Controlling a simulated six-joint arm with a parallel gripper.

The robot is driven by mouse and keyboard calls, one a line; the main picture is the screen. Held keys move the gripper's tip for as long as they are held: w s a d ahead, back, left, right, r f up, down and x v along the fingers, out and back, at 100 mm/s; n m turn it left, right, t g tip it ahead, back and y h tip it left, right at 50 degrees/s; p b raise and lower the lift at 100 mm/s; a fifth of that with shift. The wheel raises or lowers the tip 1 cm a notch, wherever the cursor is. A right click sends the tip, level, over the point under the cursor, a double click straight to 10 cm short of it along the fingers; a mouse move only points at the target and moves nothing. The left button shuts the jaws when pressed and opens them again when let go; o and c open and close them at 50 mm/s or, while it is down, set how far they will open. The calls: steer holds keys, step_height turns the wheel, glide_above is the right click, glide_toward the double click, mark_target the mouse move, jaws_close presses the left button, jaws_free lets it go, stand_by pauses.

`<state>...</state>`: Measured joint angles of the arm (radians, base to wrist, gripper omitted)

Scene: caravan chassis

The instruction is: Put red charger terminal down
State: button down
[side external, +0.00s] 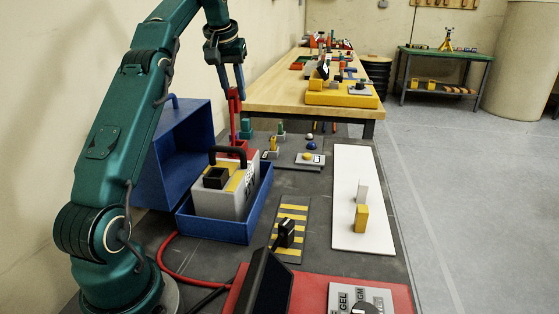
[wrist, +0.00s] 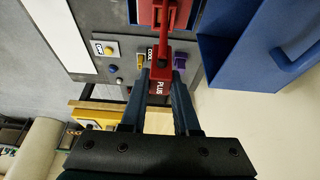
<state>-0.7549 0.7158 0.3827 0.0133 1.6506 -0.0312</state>
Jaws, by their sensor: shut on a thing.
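The red charger terminal (side external: 234,112) is a long red clamp held upright at the back of the battery. My gripper (side external: 231,80) is shut on its upper end, with one finger on each side. In the wrist view, my gripper (wrist: 161,75) holds the red charger terminal (wrist: 160,86) by its part marked PLUS. The clamp's far end reaches a red part (side external: 238,151) at the back of the battery (side external: 240,185); whether they touch is unclear.
The battery sits in a blue tray (side external: 222,229), beside an open blue box (side external: 175,150). A white board (side external: 350,225) with a yellow block (side external: 361,218) lies right. Small buttons and knobs stand behind. The charger with red base (side external: 400,297) is in front.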

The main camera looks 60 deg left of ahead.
steer(key=shift+w+a+f, duration=0.1)
steer(key=shift+w+f, duration=0.4)
steer(key=shift+f, duration=0.05)
steer(key=shift+w+f, duration=0.65)
steer(key=shift+f, duration=0.1)
steer(key=m+t+h, duration=0.1)
steer(key=m, duration=0.3)
glide_above(294, 208)
steer(key=shift+f, duration=9.25)
